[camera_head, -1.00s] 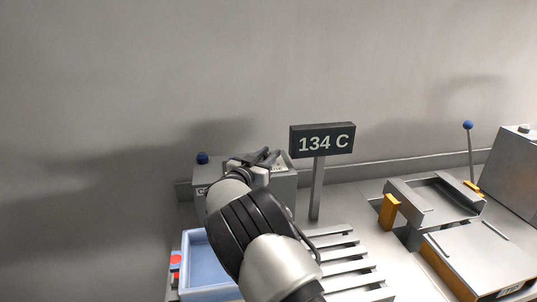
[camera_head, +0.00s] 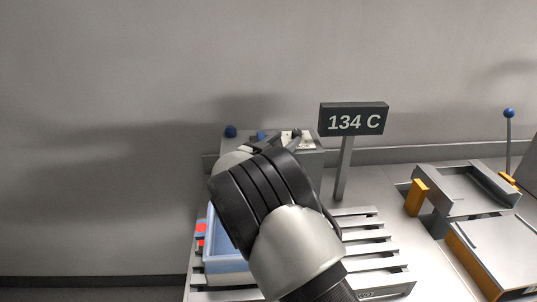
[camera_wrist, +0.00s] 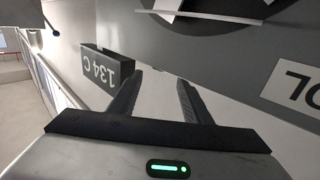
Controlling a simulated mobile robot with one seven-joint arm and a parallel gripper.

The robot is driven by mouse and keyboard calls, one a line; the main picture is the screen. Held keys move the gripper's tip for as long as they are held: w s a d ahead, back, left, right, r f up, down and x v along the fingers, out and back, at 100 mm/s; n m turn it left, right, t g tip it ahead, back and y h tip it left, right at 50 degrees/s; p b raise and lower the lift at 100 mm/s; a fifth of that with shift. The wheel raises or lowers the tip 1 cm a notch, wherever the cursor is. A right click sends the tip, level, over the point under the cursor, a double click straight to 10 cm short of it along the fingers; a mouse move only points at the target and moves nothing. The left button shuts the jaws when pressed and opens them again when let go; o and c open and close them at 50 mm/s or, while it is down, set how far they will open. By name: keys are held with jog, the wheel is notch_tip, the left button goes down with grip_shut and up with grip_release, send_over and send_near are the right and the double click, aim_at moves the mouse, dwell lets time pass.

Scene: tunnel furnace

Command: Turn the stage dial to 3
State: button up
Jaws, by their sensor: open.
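A grey control box (camera_head: 312,165) stands behind my arm. Its top carries a pale marked plate (camera_head: 305,143), a blue knob (camera_head: 231,131) at the left and another blue piece (camera_head: 261,135) beside it. The plate appears to belong to a dial, but my gripper (camera_head: 278,141) covers much of it and its setting cannot be read. In the wrist view, my gripper (camera_wrist: 157,88) is open, with nothing between its fingers. A dark round part with white pieces (camera_wrist: 210,8) shows at that view's top edge, beyond the fingertips and cut off.
A "134 C" sign (camera_head: 353,121) on a post stands right of the box. A blue tray (camera_head: 228,265) lies at the left, partly behind my arm. A slatted rack (camera_head: 365,235), a grey fixture with orange blocks (camera_head: 465,192) and a blue-tipped lever (camera_head: 508,114) are at the right.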

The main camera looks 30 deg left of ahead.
jog(key=s+a, duration=0.1)
jog(key=s, duration=0.8)
jog(key=shift+s, duration=0.25)
jog(key=shift+a, duration=0.15)
